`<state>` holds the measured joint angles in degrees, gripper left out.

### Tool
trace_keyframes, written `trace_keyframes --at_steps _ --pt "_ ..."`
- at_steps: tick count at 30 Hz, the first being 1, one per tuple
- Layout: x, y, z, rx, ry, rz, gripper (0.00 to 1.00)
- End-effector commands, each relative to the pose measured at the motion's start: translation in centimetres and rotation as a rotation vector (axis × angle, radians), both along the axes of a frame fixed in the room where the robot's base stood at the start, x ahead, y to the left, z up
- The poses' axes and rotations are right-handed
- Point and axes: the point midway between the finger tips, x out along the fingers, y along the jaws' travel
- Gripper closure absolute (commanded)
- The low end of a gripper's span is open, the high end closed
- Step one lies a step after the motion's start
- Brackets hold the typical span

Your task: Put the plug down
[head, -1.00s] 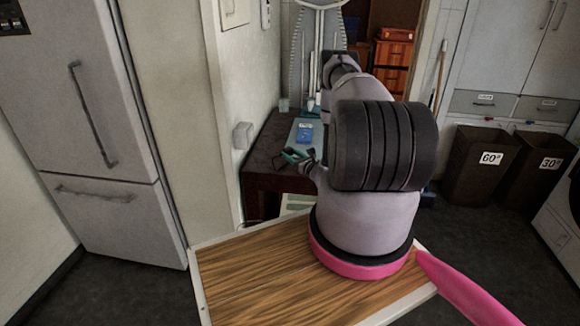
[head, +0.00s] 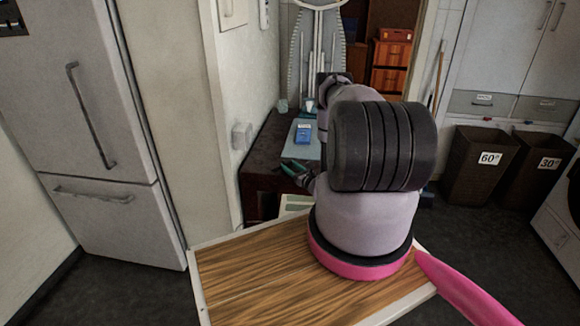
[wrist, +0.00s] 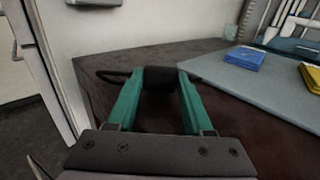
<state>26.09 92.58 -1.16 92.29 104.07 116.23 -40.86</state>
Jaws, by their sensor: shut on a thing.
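My gripper (wrist: 158,82) is shut on the plug (wrist: 160,76), a small dark, rounded piece between the two green fingertips. A black cord or loop shows to the left of the fingers in the wrist view. The plug is over the dark tabletop (wrist: 100,66), left of a pale blue-grey mat (wrist: 215,75); I cannot tell if it touches the surface. In the head view my gripper (head: 294,167) is small near the dark table (head: 262,160), and the plug cannot be made out there.
A blue box (wrist: 245,56) lies on the mat, with a yellow one (wrist: 311,76) to its right. A white wall borders the table at the back. The dark tabletop left of the mat looks mostly bare. A fridge (head: 90,120) stands left, brown bins (head: 480,165) right.

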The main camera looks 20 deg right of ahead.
Motion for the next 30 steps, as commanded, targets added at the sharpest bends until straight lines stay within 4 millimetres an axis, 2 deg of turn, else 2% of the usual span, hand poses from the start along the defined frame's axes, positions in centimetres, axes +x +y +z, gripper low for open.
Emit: trace_keyframes --at_steps 6,7,8,9,19,23,30 --pt "0.0 0.0 -0.4 0.001 0.000 0.000 1.00" --pt "0.0 0.0 -0.4 0.001 0.001 0.000 0.37" --pt "0.0 0.0 -0.4 0.001 0.001 0.000 0.26" --pt "0.0 0.0 -0.4 0.001 0.001 0.000 0.19" --pt "-0.1 0.1 -0.3 0.001 0.003 0.001 0.19" --pt "0.0 0.1 1.0 -0.001 0.003 0.002 0.19" --pt "-5.4 -1.2 0.7 0.004 0.006 -0.005 0.19"
